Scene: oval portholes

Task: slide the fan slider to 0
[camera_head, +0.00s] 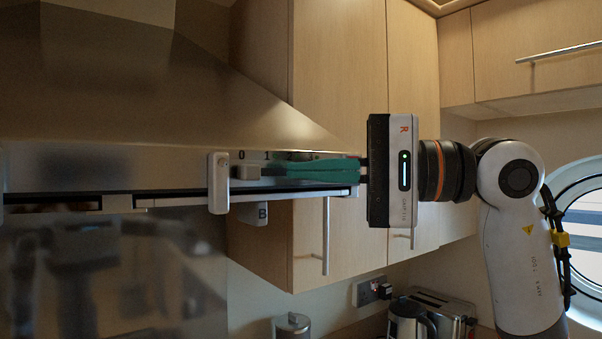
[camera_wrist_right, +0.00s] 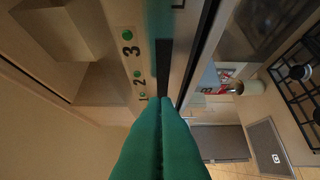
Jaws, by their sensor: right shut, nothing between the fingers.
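The range hood (camera_head: 110,165) has a front strip with the printed marks 0 and 1 showing in the head view. A small pale block, which looks like the fan slider knob (camera_head: 246,172), sits just below the 0. My right gripper (camera_head: 268,170) comes in from the right with its green fingers shut and empty. Its tips are close to the right side of the knob; I cannot tell whether they touch. In the right wrist view the fingers (camera_wrist_right: 165,108) point along a dark slot (camera_wrist_right: 163,70) beside the marks 1, 2 and 3; the knob cannot be made out there. My left gripper is out of view.
A white upright clip-like piece (camera_head: 218,183) stands just left of the knob. A grey tag marked B (camera_head: 262,213) hangs below the hood edge. Wooden cabinets (camera_head: 340,100) are behind my right gripper. A kettle (camera_head: 408,318) and a toaster (camera_head: 445,305) stand below right.

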